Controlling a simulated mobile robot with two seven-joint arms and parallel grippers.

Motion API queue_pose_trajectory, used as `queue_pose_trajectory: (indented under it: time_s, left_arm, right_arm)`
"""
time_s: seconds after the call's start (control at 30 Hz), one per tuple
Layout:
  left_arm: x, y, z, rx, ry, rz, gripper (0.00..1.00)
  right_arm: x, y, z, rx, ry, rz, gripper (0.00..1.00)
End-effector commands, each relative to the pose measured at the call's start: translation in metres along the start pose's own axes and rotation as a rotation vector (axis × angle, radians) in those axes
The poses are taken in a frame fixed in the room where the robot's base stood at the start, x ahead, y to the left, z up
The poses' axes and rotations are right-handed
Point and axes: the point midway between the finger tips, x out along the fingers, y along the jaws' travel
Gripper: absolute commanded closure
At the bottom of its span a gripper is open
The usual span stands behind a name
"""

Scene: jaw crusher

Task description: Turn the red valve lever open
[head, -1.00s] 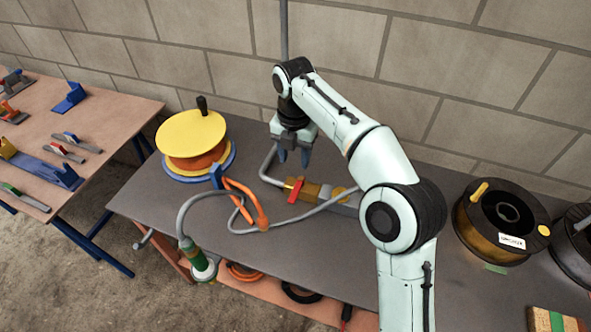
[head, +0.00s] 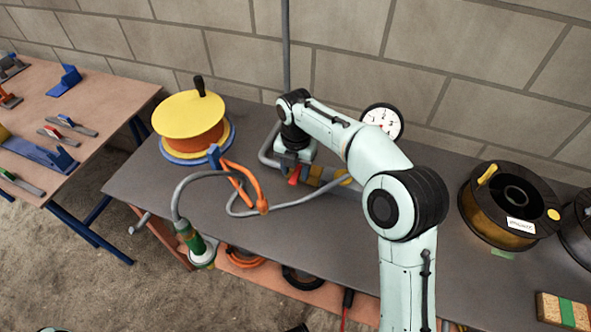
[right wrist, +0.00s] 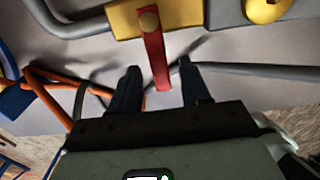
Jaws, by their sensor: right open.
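The red valve lever (right wrist: 154,50) hangs from a yellow valve body (right wrist: 125,20) in the right wrist view. Its free end lies between the two fingers of my right gripper (right wrist: 159,84), which is open. A gap shows on each side of the lever. In the head view, a bit of the lever (head: 294,176) shows below my right gripper (head: 285,170), at the valve on the grey pipe. My right fingertips are mostly hidden there. My left gripper is not in view.
A yellow-topped reel (head: 188,115) stands farther left. A pressure gauge (head: 382,121) is behind my arm. A dark spool (head: 508,205) stands right. The bench (head: 330,235) is clear in front.

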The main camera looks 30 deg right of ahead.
Motion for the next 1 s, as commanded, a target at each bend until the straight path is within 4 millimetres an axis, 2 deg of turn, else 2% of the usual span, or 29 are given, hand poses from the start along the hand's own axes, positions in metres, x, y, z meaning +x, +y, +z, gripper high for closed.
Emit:
queue_pose_trajectory:
  time_s: [0.27,0.4,0.77,1.0]
  left_arm:
    - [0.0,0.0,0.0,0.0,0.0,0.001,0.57]
    - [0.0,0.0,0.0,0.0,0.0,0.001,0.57]
    - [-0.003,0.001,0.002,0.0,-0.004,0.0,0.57]
    - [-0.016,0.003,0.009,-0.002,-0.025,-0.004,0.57]
  right_arm:
    - [0.001,0.0,0.0,0.0,0.0,0.0,0.53]
    - [0.001,0.0,0.0,-0.001,0.0,0.0,0.99]
    - [0.0,0.001,0.0,0.022,0.001,-0.001,1.0]
    - [-0.002,0.008,0.0,0.137,0.001,-0.002,1.0]
